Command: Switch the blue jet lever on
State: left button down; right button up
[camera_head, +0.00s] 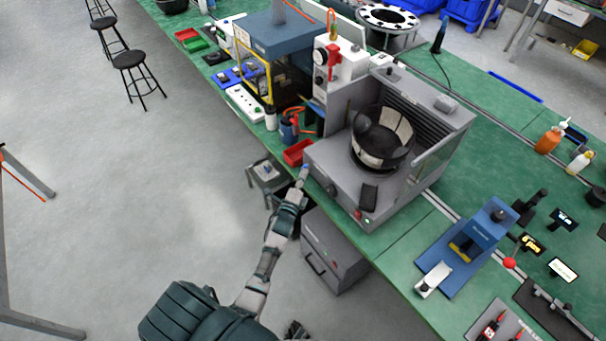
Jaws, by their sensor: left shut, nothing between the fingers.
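A grey machine (338,170) with a dark round bowl (382,138) stands on the green bench. My left arm reaches up to the machine's front left corner. My left gripper (302,180) is shut with nothing in it, right at that corner. A small blue spot (305,167) shows at its fingertips; it may be the blue jet lever, but it is too small to tell its position or whether the fingers touch it.
A red bin (297,152) sits just left of the machine, with blue and orange tools (289,129) behind it. A grey cabinet (334,250) stands under the bench edge. A blue press (480,235) is to the right.

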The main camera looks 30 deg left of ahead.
pick_arm(q)
jog(key=n+p, duration=0.1)
jog(key=r+n+g+p, duration=0.1)
jog(key=p, duration=0.1)
jog(key=shift+w+a+r, duration=0.1)
jog(key=shift+w+a, duration=0.1)
jog(key=shift+a, duration=0.2)
pick_arm(e)
jog(key=r, duration=0.1)
jog(key=s+r, duration=0.1)
jog(key=r, duration=0.1)
jog(key=shift+s+d, duration=0.2)
jog(key=shift+s, duration=0.15)
jog(key=shift+r, duration=0.15)
pick_arm(q)
jog(key=shift+a, duration=0.1)
